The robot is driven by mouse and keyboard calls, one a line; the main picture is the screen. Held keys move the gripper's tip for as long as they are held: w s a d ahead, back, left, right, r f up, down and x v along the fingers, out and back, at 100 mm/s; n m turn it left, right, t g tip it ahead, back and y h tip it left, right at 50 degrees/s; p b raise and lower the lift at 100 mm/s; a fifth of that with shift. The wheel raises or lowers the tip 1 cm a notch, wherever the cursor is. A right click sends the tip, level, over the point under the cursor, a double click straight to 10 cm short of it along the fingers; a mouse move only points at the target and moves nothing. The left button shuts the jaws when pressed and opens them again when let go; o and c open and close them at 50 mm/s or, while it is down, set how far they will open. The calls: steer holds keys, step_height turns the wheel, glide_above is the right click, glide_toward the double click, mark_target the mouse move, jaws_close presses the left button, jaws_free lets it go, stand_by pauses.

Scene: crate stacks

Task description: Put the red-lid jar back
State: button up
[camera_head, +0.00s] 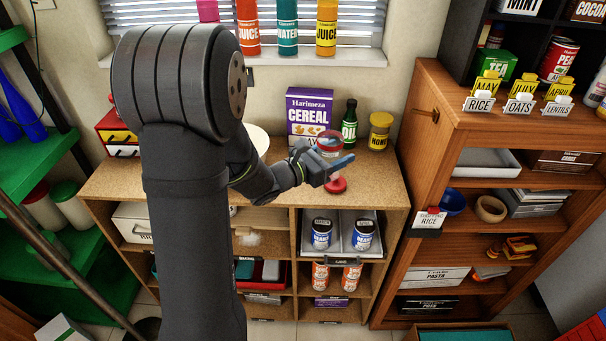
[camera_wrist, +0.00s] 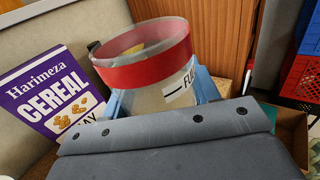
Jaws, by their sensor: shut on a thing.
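The jar with a red band at its top (camera_head: 329,142) is between the blue fingers of my gripper (camera_head: 334,161), above the light wooden cabinet. A small red round thing (camera_head: 337,185) shows just below the gripper in the head view. I cannot tell whether it is part of the jar. The jar's bottom is hidden by my gripper.
A purple cereal box (camera_head: 309,115), a dark green oil bottle (camera_head: 349,128) and a honey jar (camera_head: 380,132) stand behind on the cabinet top (camera_head: 378,184). A white plate (camera_head: 258,141) is partly behind my arm. An orange-brown shelf (camera_head: 440,110) with labelled clips stands at right.

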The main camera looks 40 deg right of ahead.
steer(key=shift+w+a+f, duration=0.15)
steer(key=shift+w+f, duration=1.45)
steer(key=shift+w+a+f, duration=0.15)
steer(key=shift+w+f, duration=1.45)
steer(key=shift+f, duration=0.05)
steer(key=shift+w+a+f, duration=0.15)
steer(key=shift+w+f, duration=1.45)
steer(key=shift+f, duration=0.1)
steer(key=o, duration=1.1)
steer(key=shift+w+a, duration=0.1)
steer(key=shift+a, duration=0.15)
steer(key=a, duration=0.3)
steer(key=w+a, duration=0.1)
steer(key=a, duration=0.7)
steer(key=shift+w+a, duration=0.2)
steer(key=shift+w, duration=0.15)
